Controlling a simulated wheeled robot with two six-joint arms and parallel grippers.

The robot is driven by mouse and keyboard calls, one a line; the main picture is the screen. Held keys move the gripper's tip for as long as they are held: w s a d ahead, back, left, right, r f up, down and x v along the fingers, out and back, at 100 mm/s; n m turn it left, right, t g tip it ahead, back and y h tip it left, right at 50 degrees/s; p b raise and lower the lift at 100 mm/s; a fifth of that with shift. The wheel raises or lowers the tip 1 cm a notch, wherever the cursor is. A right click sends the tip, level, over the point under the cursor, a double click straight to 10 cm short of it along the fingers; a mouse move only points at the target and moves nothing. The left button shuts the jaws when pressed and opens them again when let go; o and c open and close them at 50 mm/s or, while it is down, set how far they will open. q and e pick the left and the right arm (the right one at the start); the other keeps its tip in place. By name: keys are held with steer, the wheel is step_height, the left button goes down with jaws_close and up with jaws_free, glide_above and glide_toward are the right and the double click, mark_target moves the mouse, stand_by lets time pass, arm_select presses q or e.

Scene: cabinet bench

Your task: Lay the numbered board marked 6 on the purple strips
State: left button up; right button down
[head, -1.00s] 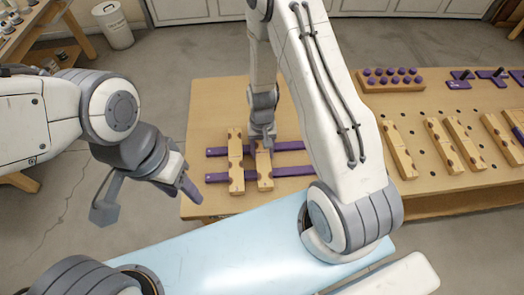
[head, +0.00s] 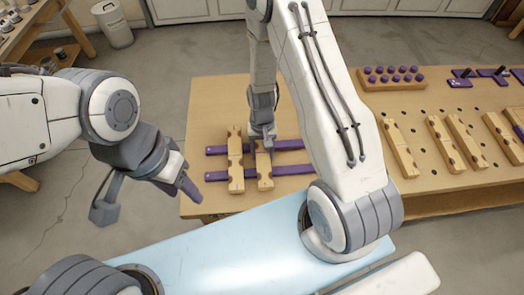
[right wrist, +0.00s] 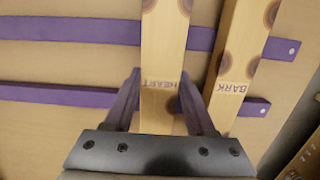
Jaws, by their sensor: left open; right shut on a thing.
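Two purple strips, an upper one (head: 290,145) and a lower one (head: 295,170), lie side by side on the table's left part. Two notched wooden boards lie across them. My right gripper (head: 264,143) is shut on the right-hand board (head: 265,171) near its far end. In the right wrist view the fingers (right wrist: 160,100) flank this board (right wrist: 163,35), which reads HEART. The other board (right wrist: 240,55), reading BARK, is beside it and apart; in the head view it is the left board (head: 236,160). I see no number on either. My left gripper (head: 146,198) is open and empty, left of the table.
Several more notched boards (head: 399,149) lie on the right part of the wooden table (head: 215,100), among drilled holes. A block with purple knobs (head: 392,78) and purple pieces (head: 461,79) are at the back. My right arm hides the table's middle.

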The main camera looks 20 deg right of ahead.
steer(key=shift+f, duration=0.15)
stand_by(0.5)
steer(key=shift+c, duration=0.7)
jaws_free()
steer(key=shift+r+p, duration=3.35)
steer(key=shift+r, duration=0.75)
steer(key=shift+f, duration=0.1)
